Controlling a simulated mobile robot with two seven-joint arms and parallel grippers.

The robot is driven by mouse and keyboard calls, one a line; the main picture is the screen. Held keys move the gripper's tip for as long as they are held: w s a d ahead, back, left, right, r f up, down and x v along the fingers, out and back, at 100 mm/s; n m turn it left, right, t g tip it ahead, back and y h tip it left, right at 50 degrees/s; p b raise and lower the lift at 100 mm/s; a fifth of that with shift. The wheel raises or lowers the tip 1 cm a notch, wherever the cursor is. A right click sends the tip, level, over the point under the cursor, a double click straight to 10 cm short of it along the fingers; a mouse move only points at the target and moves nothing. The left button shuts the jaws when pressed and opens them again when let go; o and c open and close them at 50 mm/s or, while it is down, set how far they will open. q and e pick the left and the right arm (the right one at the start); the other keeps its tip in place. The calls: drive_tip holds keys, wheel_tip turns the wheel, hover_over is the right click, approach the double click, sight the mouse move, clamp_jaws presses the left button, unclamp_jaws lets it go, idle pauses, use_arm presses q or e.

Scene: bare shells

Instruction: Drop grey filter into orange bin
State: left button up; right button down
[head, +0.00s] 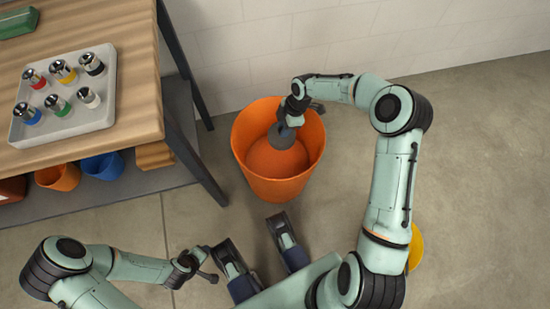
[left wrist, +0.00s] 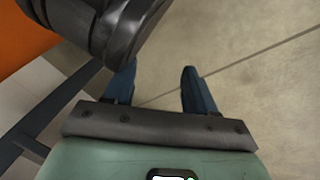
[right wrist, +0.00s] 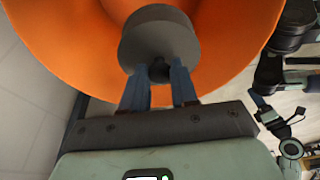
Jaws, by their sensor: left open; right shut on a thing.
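The grey filter (head: 281,136) is a dark grey round piece; it also shows in the right wrist view (right wrist: 158,42). My right gripper (head: 291,117) is shut on it, with the blue fingers either side of its narrow stem in the right wrist view (right wrist: 158,75). The orange bin (head: 272,188) stands on the floor, and the filter is over its open mouth, within the rim as seen from the head. I cannot tell its exact height. My left gripper (left wrist: 160,80) is open and empty above bare floor; it shows small in the head view (head: 206,264).
A wooden table (head: 130,75) at the left carries a grey tray (head: 75,128) with several coloured-ring pieces. On its lower shelf are an orange bin (head: 58,178) and a blue bin (head: 102,166). A yellow thing (head: 415,248) is partly behind my right arm. Floor at right is clear.

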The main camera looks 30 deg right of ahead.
use_arm(q)
drive_tip(key=shift+s+f, duration=0.35)
drive_tip(key=shift+s, duration=0.1)
use_arm(e)
drive_tip(key=shift+f, duration=0.3)
drive_tip(key=c, duration=0.8)
unclamp_jaws()
use_arm(q)
drive_tip(key=shift+a, duration=0.1)
use_arm(e)
drive_tip(key=p+v, duration=0.2)
drive_tip(key=v, duration=0.4)
drive_tip(key=shift+r, duration=0.25)
use_arm(q)
drive_tip(key=shift+h, duration=0.3)
drive_tip(key=r, duration=0.1)
drive_tip(key=d+r+p, duration=0.1)
drive_tip(key=r, duration=0.1)
drive_tip(key=d+r, duration=0.1)
drive_tip(key=r, duration=0.1)
drive_tip(key=shift+w+d+r+p, duration=0.1)
drive_tip(key=shift+w+r+p, duration=0.15)
drive_tip(key=shift+w+p, duration=0.05)
use_arm(e)
drive_tip(key=v, duration=0.7)
